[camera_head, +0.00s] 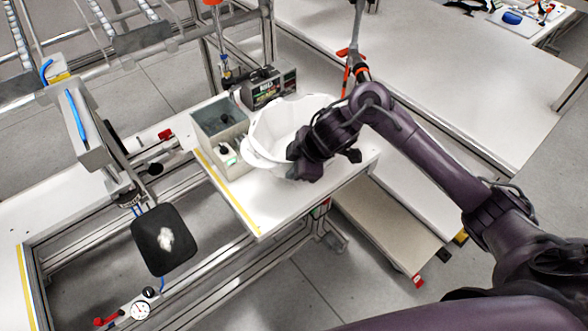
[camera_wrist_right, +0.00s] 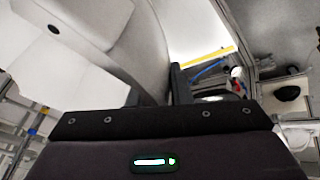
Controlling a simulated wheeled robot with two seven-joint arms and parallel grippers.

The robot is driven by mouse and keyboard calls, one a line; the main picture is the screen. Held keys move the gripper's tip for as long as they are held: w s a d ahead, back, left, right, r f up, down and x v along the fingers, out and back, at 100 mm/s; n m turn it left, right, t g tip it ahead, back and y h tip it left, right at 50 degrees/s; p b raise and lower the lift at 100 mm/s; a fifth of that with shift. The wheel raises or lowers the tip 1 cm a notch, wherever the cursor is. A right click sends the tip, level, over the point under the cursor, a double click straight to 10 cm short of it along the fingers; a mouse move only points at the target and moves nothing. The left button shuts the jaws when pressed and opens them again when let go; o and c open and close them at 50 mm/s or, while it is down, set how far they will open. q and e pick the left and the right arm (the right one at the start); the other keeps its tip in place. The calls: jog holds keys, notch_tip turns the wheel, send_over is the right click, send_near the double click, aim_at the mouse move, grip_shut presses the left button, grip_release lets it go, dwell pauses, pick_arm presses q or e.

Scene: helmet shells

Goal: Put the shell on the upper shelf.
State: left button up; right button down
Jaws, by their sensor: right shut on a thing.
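The white helmet shell (camera_head: 273,121) is on or just above the white worktable (camera_head: 262,203), with its hollow side facing up. I cannot tell whether it touches the table. My right gripper (camera_head: 294,164) is at the shell's near right rim and shut on it. In the right wrist view the shell (camera_wrist_right: 95,35) fills the upper left, and its wall runs between the two fingers of the right gripper (camera_wrist_right: 155,90). The gripper and wrist hide part of the shell's right side. My left gripper is not in view. I cannot tell which surface is the upper shelf.
A grey bin (camera_head: 222,130) with small items stands close to the shell's left. A dark electronic box (camera_head: 267,88) is behind it. A black pad (camera_head: 165,240) on a fixture is at the lower left. Low pale boards (camera_head: 385,215) lie right of the table, and a long white bench (camera_head: 440,70) extends beyond.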

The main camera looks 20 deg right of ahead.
jog(key=shift+f, duration=1.2)
jog(key=c, duration=1.3)
grip_release()
jog(key=shift+s, duration=0.1)
